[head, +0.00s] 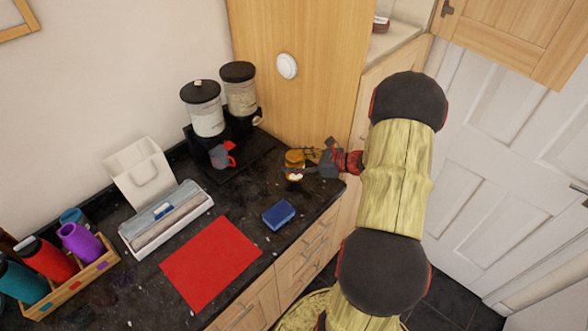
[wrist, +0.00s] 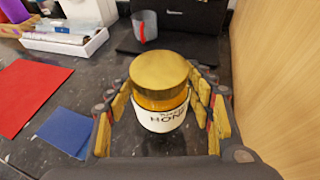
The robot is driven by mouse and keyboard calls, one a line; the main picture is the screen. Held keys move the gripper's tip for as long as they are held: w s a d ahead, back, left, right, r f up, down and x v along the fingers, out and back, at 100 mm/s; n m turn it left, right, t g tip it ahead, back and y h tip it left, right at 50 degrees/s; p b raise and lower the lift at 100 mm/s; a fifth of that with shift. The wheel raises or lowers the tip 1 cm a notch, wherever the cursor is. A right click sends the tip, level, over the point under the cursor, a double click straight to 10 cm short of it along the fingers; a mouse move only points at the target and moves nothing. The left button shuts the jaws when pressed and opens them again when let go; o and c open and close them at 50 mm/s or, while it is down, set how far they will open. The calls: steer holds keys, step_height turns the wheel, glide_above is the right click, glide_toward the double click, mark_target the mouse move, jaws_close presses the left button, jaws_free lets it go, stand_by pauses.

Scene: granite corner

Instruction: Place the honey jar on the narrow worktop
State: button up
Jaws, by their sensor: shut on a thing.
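The honey jar (wrist: 162,95) has a gold lid, amber sides and a white label reading HONEY. In the wrist view it is upright between the two fingers of my gripper (wrist: 160,118), which is shut on it. In the head view the jar (head: 294,161) is at the right end of the dark speckled worktop (head: 190,240), and my gripper (head: 312,162) reaches it from the right. I cannot tell whether the jar's base touches the worktop.
A blue block (head: 278,214) and red mat (head: 211,262) lie nearby. Dry-food dispensers (head: 207,112) stand behind with a grey mug (head: 221,157). A tall wooden cabinet (head: 300,60) rises behind the jar. A bottle crate (head: 70,280) and white box (head: 165,219) stand left.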

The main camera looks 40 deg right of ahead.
steer(key=shift+w+d+f, duration=0.1)
steer(key=shift+w+f, duration=0.15)
steer(key=shift+f, duration=0.1)
steer(key=shift+f+b, duration=0.45)
steer(key=shift+f, duration=1.05)
steer(key=shift+f, duration=0.1)
steer(key=o, duration=1.7)
steer(key=shift+f, duration=0.1)
steer(key=shift+c, duration=0.2)
